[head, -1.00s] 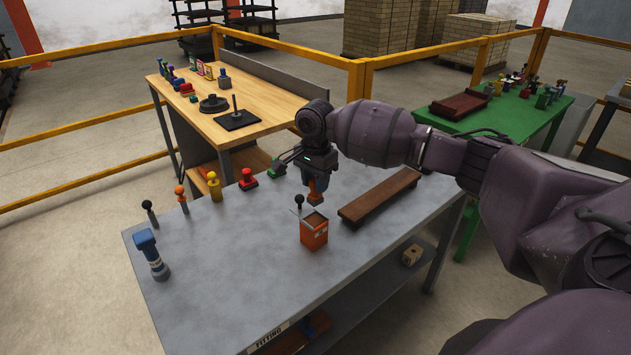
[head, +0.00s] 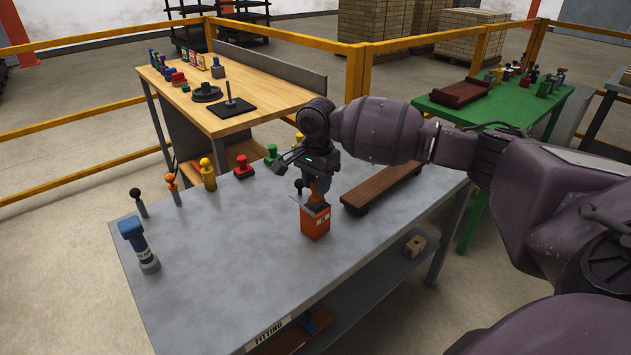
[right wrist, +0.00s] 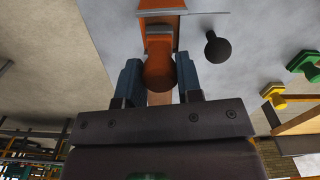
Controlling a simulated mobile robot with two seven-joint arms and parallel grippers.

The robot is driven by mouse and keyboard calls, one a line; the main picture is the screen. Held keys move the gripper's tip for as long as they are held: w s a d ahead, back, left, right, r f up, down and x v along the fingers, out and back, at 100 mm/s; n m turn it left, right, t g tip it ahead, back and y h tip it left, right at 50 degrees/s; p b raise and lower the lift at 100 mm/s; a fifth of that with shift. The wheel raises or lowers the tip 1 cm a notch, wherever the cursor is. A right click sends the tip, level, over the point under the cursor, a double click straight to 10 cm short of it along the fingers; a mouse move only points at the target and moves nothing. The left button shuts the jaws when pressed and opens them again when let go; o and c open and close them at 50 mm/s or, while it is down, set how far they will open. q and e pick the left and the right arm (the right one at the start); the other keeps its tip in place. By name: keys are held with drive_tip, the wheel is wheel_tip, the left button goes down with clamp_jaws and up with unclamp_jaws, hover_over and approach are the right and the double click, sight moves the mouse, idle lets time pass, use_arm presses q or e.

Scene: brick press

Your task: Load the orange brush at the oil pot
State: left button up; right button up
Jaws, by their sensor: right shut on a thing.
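My right gripper (head: 317,184) is shut on the orange brush (head: 319,187) and holds it upright at the mouth of the orange oil pot (head: 315,223), on the grey table. The brush's lower end is at or inside the pot's top; how deep it sits cannot be told. In the right wrist view the two blue fingers (right wrist: 158,85) are on either side of the brush's rounded brown end (right wrist: 159,72), with the pot (right wrist: 160,5) beyond. My left gripper is not in view.
The table's front middle is clear.

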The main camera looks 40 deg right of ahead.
idle(0.6)
drive_tip(key=shift+f, duration=0.45)
idle(0.8)
drive_tip(key=shift+s+f+p, duration=0.15)
drive_tip(key=shift+f+p, duration=0.1)
drive_tip(key=shift+p, duration=0.35)
idle(3.7)
